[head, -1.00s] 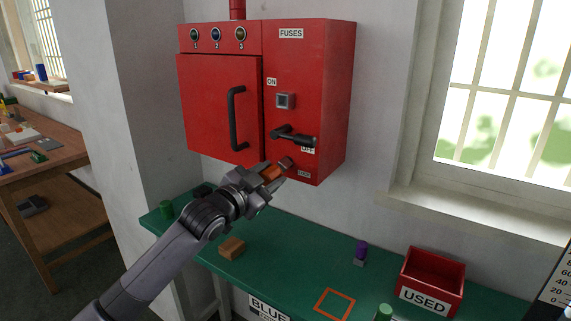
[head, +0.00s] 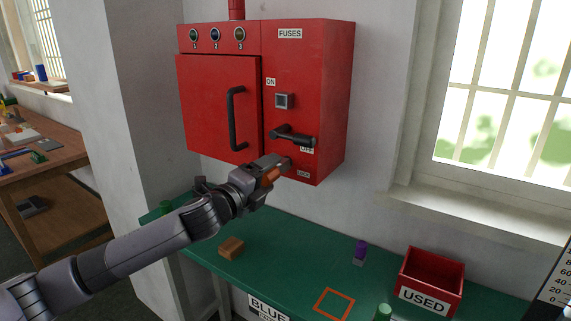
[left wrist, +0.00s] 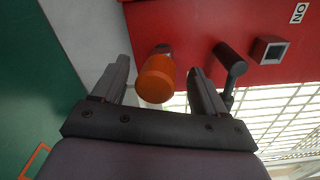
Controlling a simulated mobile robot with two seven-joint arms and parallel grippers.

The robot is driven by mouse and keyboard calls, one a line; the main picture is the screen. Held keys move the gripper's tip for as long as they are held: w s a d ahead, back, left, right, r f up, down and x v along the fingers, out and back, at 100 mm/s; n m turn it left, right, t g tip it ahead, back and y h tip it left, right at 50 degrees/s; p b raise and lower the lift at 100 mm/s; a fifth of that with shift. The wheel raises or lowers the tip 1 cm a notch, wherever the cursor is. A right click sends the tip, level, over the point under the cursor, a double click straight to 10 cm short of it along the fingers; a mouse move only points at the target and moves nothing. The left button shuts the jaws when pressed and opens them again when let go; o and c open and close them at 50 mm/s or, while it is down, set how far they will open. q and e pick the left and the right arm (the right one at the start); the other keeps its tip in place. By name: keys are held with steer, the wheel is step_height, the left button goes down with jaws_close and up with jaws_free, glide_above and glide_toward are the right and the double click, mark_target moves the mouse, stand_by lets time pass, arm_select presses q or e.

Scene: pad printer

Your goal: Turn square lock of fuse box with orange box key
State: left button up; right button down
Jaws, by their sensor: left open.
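The red fuse box (head: 225,100) hangs on the wall, its lower right marked with a small lock label (head: 303,174). The orange box key (head: 269,178) is at that lower right corner. In the left wrist view the orange key (left wrist: 156,80) stands out from the red face, its grey metal end against it. The square lock is hidden behind the key. My left gripper (head: 275,168) is around the key. In the left wrist view its two fingers (left wrist: 160,68) are open, one each side, with gaps to the key. My right gripper is not in view.
The green bench (head: 285,255) below carries a brown block (head: 231,247), a purple-topped piece (head: 360,252) and a red USED bin (head: 430,282).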

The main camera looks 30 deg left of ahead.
arm_select(q)
steer(key=shift+o, duration=0.7)
steer(key=shift+f, duration=0.1)
steer(key=shift+s+a, duration=0.1)
steer(key=shift+s, duration=0.45)
steer(key=s+b, duration=0.2)
steer(key=s, duration=0.4)
steer(key=shift+a, duration=0.2)
steer(key=s+d+f+n+g, duration=0.1)
steer(key=d+f+n, duration=0.15)
steer(key=f, duration=0.45)
steer(key=s+d+f+n+g, duration=0.2)
steer(key=f+n, duration=0.1)
steer(key=f, duration=0.3)
steer(key=s+d+f+n+g, duration=0.1)
steer(key=s+d+f+n, duration=0.2)
steer(key=s+f, duration=0.3)
steer(key=s+d+f+n+g, duration=0.2)
steer(key=s+d+f+n, duration=0.2)
steer(key=f, duration=0.5)
steer(key=s+d+f+n+g, duration=0.1)
steer(key=s+d+f+n, duration=0.2)
steer(key=s+f+n, duration=0.4)
steer(key=s+f, duration=0.1)
steer(key=s, duration=0.1)
steer(key=shift+s+d+f+g+h, duration=0.25)
steer(key=shift+s+g+h, duration=0.05)
steer(key=shift+s, duration=0.05)
